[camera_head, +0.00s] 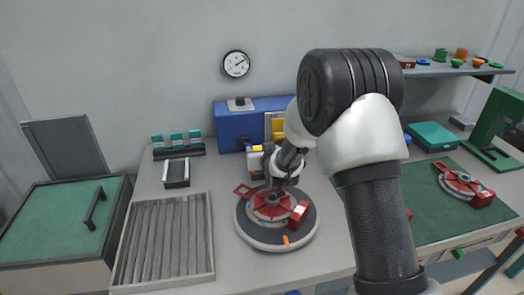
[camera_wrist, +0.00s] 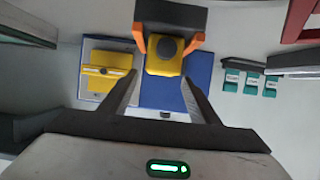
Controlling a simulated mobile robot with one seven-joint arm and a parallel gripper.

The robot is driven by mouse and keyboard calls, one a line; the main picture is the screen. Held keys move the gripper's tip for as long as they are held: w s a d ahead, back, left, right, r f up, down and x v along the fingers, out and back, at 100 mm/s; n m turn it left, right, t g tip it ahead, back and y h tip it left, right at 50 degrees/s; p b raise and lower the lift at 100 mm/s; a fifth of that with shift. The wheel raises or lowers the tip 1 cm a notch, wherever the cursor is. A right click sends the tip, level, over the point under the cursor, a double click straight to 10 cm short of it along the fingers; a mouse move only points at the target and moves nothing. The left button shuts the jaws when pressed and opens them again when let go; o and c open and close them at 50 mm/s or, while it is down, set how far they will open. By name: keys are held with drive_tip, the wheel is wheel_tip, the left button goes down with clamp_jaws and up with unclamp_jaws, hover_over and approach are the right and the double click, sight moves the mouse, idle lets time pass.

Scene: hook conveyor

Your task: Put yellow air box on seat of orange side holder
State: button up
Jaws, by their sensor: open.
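In the wrist view, a yellow box (camera_wrist: 164,60) with a dark round face appears between the two orange sides of a dark holder (camera_wrist: 171,14). I cannot tell whether it rests fully on the holder's seat. My gripper (camera_wrist: 160,84) is open, its two fingers spread just short of the yellow box with a gap between them. In the head view, my gripper (camera_head: 268,164) is above the back of a round turntable. A small yellow part (camera_head: 255,149) shows beside it. The orange sides are not clear there, and my arm hides part of the area.
A blue cabinet (camera_head: 234,127) with a yellow panel (camera_head: 277,126) stands behind. The turntable (camera_head: 253,238) carries a red fixture (camera_head: 270,208). A slatted tray (camera_head: 165,240) is at left, a teal case (camera_head: 431,136) at right. Some grey bench top is bare.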

drive_tip(key=shift+r+p, duration=0.5)
drive_tip(key=shift+p, duration=0.2)
drive_tip(key=shift+s+r+p, duration=0.2)
drive_tip(key=shift+r+p, duration=0.1)
drive_tip(key=shift+p, duration=0.05)
drive_tip(key=s+d+r+m+g+h, duration=0.1)
drive_tip(key=s+d+r+g, duration=0.1)
drive_tip(key=s+d+r, duration=0.7)
drive_tip(key=s+d+r+m+g+h, duration=0.1)
drive_tip(key=s+d+r, duration=0.45)
drive_tip(key=s, duration=0.75)
drive_tip(key=s+d+r+g+h, duration=0.1)
drive_tip(key=s+d+g, duration=0.1)
drive_tip(key=s, duration=0.8)
drive_tip(key=s+d+r+m+g, duration=0.1)
drive_tip(key=s+d+r+g, duration=0.1)
drive_tip(key=s, duration=0.7)
drive_tip(key=shift+s+d+h+b, duration=0.4)
drive_tip(key=shift+d, duration=0.3)
drive_tip(key=shift+c, duration=0.4)
